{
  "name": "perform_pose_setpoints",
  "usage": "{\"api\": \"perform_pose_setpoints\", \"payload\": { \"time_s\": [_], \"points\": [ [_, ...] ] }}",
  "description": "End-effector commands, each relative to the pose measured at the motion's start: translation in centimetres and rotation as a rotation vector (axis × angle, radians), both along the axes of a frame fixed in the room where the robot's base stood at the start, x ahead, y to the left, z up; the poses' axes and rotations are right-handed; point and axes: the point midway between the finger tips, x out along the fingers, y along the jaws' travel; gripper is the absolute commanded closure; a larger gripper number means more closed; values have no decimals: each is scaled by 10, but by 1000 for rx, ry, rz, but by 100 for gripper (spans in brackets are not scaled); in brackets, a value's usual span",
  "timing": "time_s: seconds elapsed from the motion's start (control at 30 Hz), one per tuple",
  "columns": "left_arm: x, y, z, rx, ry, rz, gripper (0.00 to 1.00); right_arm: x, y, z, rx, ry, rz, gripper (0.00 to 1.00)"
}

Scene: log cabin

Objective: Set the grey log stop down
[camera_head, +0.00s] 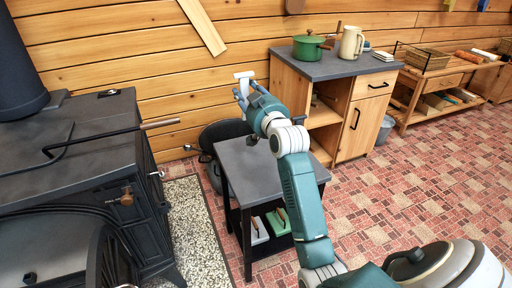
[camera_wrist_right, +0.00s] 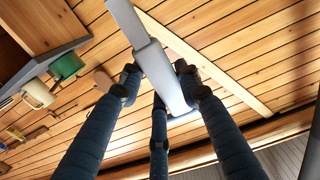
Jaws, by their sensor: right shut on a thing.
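The grey log stop (camera_head: 244,75) is a pale grey piece with a flat crossbar at its top in the head view. My right gripper (camera_head: 244,92) is shut on it and holds it up beyond the far edge of the small dark table (camera_head: 240,160). In the right wrist view the log stop (camera_wrist_right: 150,50) shows as a long pale bar between the dark fingers of my right gripper (camera_wrist_right: 158,85). The fingers hide part of it. My left gripper is not in view.
A black stove (camera_head: 75,175) with a poker (camera_head: 110,133) on it stands at the left. A cabinet (camera_head: 335,66) bears a green pot (camera_head: 308,48) and a cream jug (camera_head: 351,43). The small table's visible top is clear. A low bench (camera_head: 440,75) holds baskets at the right.

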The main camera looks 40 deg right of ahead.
Motion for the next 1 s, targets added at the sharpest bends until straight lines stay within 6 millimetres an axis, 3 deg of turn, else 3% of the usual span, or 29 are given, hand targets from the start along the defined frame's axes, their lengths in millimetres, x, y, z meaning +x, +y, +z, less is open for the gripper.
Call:
{"api": "perform_pose_setpoints", "payload": {
  "time_s": [0.3,0.53,0.77,1.0],
  "points": [
    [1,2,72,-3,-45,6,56,-1,0,-87,1,2,-1,100],
    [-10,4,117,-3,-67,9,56,-1,0,-133,1,0,0,100],
    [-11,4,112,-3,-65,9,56,-1,0,-147,-1,-3,0,100],
    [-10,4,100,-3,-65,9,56,-1,0,-181,0,0,0,100]
  ]
}}
